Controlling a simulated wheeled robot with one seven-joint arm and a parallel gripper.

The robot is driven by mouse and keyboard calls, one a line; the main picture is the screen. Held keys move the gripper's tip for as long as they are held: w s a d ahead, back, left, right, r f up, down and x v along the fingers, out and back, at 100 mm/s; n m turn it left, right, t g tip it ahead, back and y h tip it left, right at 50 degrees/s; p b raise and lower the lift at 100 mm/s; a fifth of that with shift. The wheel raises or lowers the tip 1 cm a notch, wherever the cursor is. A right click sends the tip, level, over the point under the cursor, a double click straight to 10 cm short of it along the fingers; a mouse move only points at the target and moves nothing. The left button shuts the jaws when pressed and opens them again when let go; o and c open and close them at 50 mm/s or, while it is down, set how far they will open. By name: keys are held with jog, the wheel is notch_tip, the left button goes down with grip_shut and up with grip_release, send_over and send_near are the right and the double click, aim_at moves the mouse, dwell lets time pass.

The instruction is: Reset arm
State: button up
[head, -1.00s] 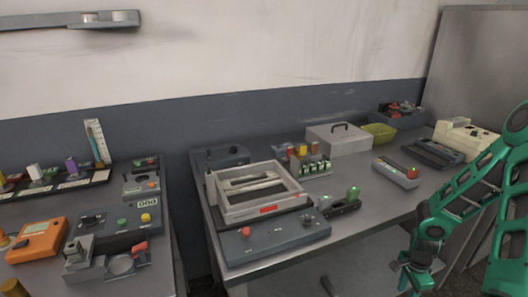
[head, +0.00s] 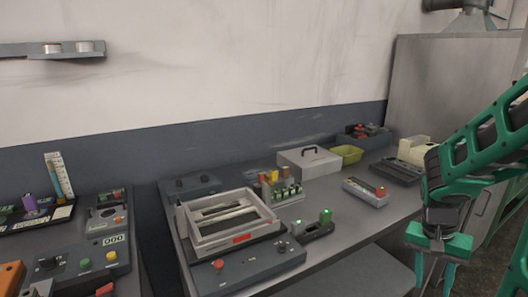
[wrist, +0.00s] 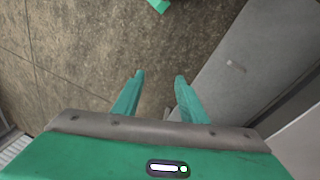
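My gripper (wrist: 158,85) shows in the wrist view with its two green fingers apart and nothing between them. Below it is brown floor, and a grey cabinet side lies close on its right. In the head view my gripper (head: 432,272) hangs pointing down at the right, in front of the workbench edge. My green arm reaches in from the right edge above it.
The workbench holds a framed grey device (head: 278,262) with a red button, a lidded grey box (head: 297,166), a yellow-green bin (head: 347,153) and a small device (head: 365,196). Another bench with an orange device (head: 10,278) stands at left. A grey cabinet (head: 440,75) stands behind my arm.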

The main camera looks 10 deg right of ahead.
jog(key=s+a+r+n+t+y, duration=0.1)
jog(key=s+a+r+n+y, duration=0.1)
jog(key=s+a+r+n, duration=0.2)
jog(key=s+a+r, duration=0.3)
jog(key=s, duration=0.3)
jog(key=shift+s+a+r, duration=0.15)
jog(key=shift+s+r, duration=0.15)
jog(key=shift+r, duration=0.05)
jog(key=shift+w+f, duration=0.25)
jog(key=shift+w, duration=0.35)
jog(key=shift+c, duration=0.4)
